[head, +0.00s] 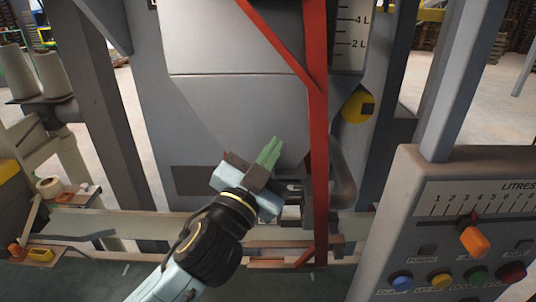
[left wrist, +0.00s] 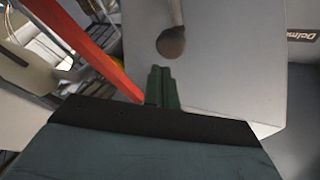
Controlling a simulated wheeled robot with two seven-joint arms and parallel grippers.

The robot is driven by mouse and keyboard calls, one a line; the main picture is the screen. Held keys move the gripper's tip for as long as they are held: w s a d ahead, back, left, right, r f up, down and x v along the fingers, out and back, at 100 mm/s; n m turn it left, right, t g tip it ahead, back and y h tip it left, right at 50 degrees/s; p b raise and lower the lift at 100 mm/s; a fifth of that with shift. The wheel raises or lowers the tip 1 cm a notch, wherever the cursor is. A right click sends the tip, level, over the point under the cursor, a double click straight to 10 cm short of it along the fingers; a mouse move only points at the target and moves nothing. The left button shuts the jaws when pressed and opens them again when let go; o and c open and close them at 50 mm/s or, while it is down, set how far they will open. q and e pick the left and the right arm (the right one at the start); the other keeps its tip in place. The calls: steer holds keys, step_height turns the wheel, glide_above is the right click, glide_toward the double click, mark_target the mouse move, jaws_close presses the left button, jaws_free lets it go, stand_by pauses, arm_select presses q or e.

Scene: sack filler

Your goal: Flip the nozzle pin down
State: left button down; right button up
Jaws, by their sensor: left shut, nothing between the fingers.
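My left gripper (head: 270,150) is in front of the lower part of the grey hopper (head: 235,100), just left of the red upright bar (head: 316,130). Its green fingers are closed together and empty; they also show in the left wrist view (left wrist: 160,75). In that view a dark brown rounded knob (left wrist: 171,43) on a grey stem lies beyond the fingertips, against the grey hopper panel (left wrist: 215,75). I cannot tell whether this knob is the nozzle pin. In the head view the nozzle area below the hopper is partly hidden by my gripper. My right gripper is not in view.
A control panel (head: 440,245) with an orange lever (head: 474,241) and several coloured buttons stands at the right. A yellow round part (head: 357,106) is behind the red bar. Spools (head: 50,75) stand at the left. The red bar is close to my gripper.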

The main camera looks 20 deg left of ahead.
arm_select(q)
steer(key=shift+a+f, duration=0.35)
steer(key=shift+f, duration=0.25)
steer(key=shift+f, duration=0.1)
step_height(320, 180, down, 4)
steer(key=b, duration=0.3)
